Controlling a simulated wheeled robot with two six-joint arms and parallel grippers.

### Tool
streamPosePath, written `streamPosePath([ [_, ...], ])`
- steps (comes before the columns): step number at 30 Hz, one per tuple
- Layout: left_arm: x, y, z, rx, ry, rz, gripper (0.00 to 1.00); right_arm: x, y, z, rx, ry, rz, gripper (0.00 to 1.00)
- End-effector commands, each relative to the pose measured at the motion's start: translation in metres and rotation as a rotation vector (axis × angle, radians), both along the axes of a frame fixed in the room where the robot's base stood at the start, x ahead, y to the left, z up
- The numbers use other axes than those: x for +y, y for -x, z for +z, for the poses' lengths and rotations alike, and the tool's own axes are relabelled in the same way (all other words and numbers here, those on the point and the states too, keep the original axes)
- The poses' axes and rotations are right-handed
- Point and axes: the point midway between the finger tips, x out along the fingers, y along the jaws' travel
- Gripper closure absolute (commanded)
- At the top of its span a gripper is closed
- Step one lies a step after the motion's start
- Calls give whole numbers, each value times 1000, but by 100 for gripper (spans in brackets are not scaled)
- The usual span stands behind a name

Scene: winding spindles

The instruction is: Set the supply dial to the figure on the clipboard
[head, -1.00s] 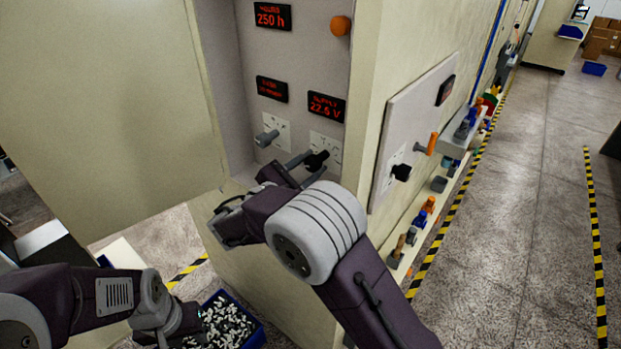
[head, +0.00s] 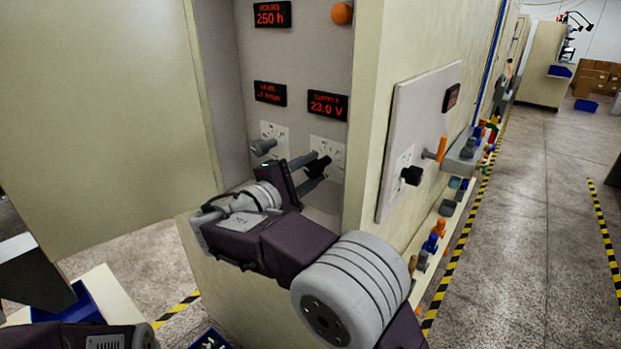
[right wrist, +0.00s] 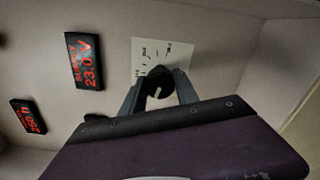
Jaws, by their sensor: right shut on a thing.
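The supply dial (head: 320,165) is a black knob on a white scale plate inside the open cabinet. It also shows in the right wrist view (right wrist: 158,84), with a pale mark on its face. My right gripper (head: 308,172) is shut on the dial, one finger on either side of it. The red supply display (head: 328,105) above reads 23.0 V, and so does its image in the right wrist view (right wrist: 84,61). My left gripper is out of view; only part of its arm shows at the bottom left. No clipboard is in view.
A grey knob (head: 263,147) sits left of the dial, below a second display (head: 270,93) too blurred to read surely. The hours display (head: 272,14) reads 250 h. An orange button (head: 341,13) is at the top. The open cabinet door (head: 100,110) stands at left.

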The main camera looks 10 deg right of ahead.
Motion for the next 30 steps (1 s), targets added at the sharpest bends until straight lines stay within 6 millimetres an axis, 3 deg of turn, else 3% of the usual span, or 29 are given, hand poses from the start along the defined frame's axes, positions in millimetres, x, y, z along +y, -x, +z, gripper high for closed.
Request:
streamPosePath([
  [15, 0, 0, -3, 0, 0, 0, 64, 0, 0, 2, -17, -11, 2, 100],
  [16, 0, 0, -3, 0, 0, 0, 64, 0, 0, 2, -17, -11, 2, 61],
  [18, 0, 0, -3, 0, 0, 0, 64, 0, 0, 1, -16, -10, 1, 43],
  [27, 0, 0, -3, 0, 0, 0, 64, 1, 0, 1, -15, -11, 1, 43],
  [30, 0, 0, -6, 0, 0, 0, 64, 10, 6, 0, -16, -10, 4, 43],
])
